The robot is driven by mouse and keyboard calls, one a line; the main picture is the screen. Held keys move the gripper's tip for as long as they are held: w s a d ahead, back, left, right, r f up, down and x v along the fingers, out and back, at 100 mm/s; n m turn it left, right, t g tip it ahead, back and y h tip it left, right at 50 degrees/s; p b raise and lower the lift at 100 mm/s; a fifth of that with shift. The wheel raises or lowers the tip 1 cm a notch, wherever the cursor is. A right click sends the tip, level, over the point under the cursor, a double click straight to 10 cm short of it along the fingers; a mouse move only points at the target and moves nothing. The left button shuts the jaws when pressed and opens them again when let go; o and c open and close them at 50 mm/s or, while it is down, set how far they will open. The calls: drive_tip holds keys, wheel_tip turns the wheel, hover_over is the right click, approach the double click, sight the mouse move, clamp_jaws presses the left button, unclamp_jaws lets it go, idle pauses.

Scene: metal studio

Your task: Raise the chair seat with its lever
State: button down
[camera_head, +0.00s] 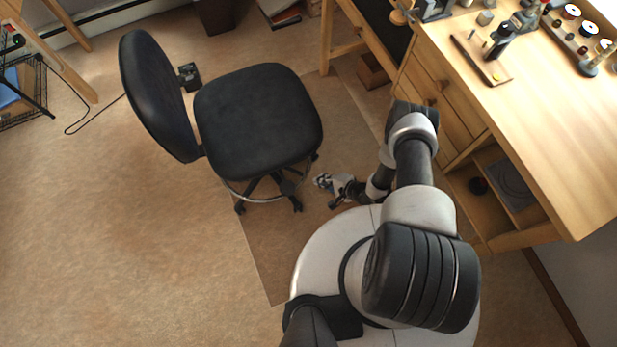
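A black office chair stands on the floor left of my base. Its seat (258,118) is seen from above, and its backrest (156,95) is on the left. Part of its foot ring (266,199) and a few base legs show below the seat. The lever is not visible; the seat hides what is under it. My gripper (320,181) is low, just right of the foot ring and below the seat's lower right corner. It appears apart from the chair. It is too small to tell whether it is open or shut.
A wooden workbench (560,120) with tools on top and drawers stands at the right, close to my arm. A dark bin (214,14) is at the back. A cable (92,119) lies on the floor at the left. The floor (130,240) at the lower left is clear.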

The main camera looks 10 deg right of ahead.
drive_tip(key=w+a+f+b, duration=0.2)
drive_tip(key=a+f, duration=0.2)
drive_tip(key=a, duration=0.3)
drive_tip(key=shift+w+a+f, duration=0.2)
drive_tip(key=shift+w+a, duration=0.05)
drive_tip(key=shift+a, duration=0.05)
wheel_tip(320, 180, up, 3)
drive_tip(key=shift+s+r+g+h, duration=0.1)
drive_tip(key=shift+g+h, duration=0.3)
drive_tip(key=shift+g, duration=0.4)
